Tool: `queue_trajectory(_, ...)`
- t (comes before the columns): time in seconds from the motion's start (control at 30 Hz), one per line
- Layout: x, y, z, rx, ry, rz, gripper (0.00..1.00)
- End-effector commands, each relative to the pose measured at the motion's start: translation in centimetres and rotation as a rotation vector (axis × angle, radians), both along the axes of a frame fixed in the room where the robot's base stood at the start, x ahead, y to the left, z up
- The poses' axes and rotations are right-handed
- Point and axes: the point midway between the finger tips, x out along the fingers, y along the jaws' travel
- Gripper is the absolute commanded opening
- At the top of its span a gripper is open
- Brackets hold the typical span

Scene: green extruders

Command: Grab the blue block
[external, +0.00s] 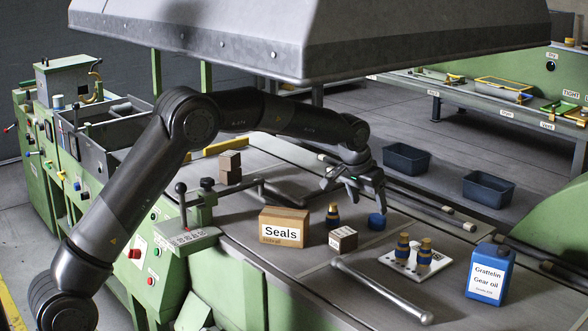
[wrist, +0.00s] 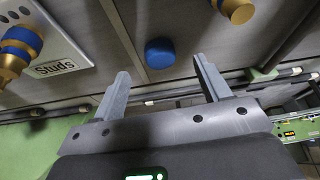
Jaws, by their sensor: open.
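The blue block (external: 376,221) is a small, rounded blue piece on the grey machine table, right of the middle in the external view. In the wrist view the blue block (wrist: 160,53) lies ahead of the fingertips, roughly between their lines. My gripper (external: 357,203) is open and empty, above and slightly left of the block in the external view. In the wrist view my gripper (wrist: 162,65) shows its two grey fingers spread wide. The fingers do not appear to touch the block.
The Seals box (external: 284,227) is farther left. A white plate (external: 416,263) with fittings, a silver bar (external: 380,291) and a blue oil can (external: 490,274) are nearer.

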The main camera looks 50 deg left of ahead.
Motion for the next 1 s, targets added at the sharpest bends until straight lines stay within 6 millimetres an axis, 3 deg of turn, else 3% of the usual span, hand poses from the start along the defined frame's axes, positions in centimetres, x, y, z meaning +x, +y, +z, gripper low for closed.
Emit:
queue_trajectory(0.5, 3.0, 0.0, -5.4, -0.001, 0.002, 0.001, 0.70)
queue_trajectory(0.83, 3.2, 0.0, -5.9, -0.001, -0.001, 0.001, 0.70)
queue_trajectory(1.0, 3.2, 0.0, -5.9, -0.001, 0.000, 0.001, 0.56)
